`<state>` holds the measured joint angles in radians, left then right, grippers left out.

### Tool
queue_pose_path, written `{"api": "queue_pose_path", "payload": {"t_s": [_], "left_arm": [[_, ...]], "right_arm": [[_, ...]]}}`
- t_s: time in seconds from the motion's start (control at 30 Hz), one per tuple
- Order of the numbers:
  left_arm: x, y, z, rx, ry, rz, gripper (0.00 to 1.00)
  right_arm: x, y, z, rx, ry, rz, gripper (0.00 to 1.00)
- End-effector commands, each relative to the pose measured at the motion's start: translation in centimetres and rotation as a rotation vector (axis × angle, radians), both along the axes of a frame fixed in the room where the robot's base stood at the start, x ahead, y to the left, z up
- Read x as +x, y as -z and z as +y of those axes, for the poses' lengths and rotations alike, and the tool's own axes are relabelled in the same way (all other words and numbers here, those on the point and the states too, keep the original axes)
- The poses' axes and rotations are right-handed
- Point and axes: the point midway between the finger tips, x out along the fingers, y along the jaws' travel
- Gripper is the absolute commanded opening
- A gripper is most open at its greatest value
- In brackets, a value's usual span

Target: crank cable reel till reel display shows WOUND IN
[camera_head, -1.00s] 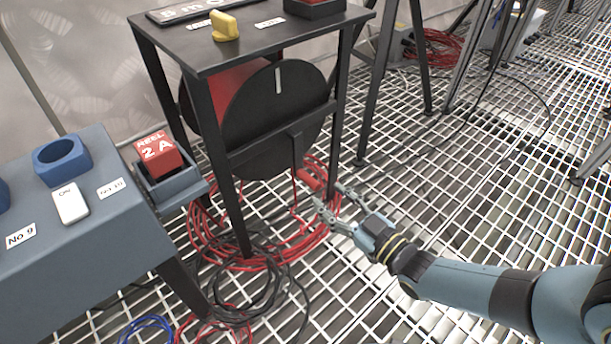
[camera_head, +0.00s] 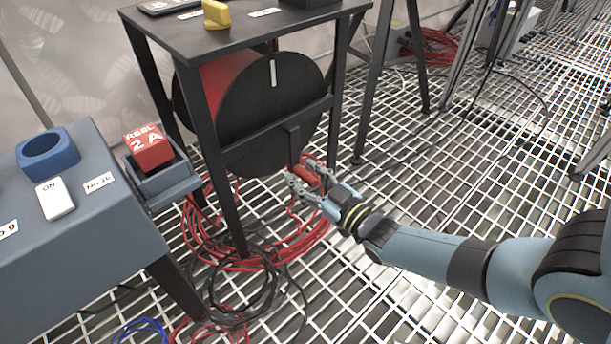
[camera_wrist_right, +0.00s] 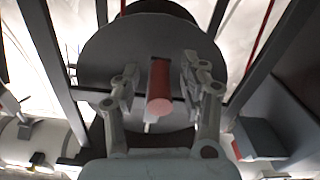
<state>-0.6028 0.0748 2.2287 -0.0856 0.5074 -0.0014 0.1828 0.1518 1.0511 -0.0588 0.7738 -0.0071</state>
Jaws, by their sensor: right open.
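The cable reel (camera_head: 240,135) is a dark disc with a white mark near its top, mounted under a dark table frame. Its red crank handle (camera_head: 307,176) sticks out low at the right side of the reel. My right gripper (camera_head: 304,178) is at the handle. In the right wrist view the red handle (camera_wrist_right: 159,88) lies between the two open fingers of the gripper (camera_wrist_right: 160,92), which look apart from it. The reel display's text cannot be read; only part of a dark panel (camera_head: 170,6) shows at the table's top edge. My left gripper is not in view.
A yellow knob (camera_head: 216,14) stands on the table frame (camera_head: 240,40). A blue-grey bench (camera_head: 95,250) at left holds a white switch (camera_head: 55,198) and a blue ring (camera_head: 47,153). A red REEL 2A block (camera_head: 148,148) sits beside it. Red cables (camera_head: 285,255) lie on the grating.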

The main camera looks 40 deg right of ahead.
Motion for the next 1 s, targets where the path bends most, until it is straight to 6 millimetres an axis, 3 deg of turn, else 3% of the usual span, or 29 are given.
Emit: {"api": "queue_pose_path", "payload": {"t_s": [0.17,0.5,1.0], "left_arm": [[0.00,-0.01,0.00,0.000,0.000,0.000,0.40],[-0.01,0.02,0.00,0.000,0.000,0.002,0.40],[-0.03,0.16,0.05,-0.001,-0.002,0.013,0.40]], "right_arm": [[0.00,-0.02,0.00,0.000,0.000,0.000,0.41],[-0.02,0.00,0.00,0.000,0.000,0.000,0.00],[-0.49,0.01,-0.16,-0.021,0.000,-0.001,0.00]]}}
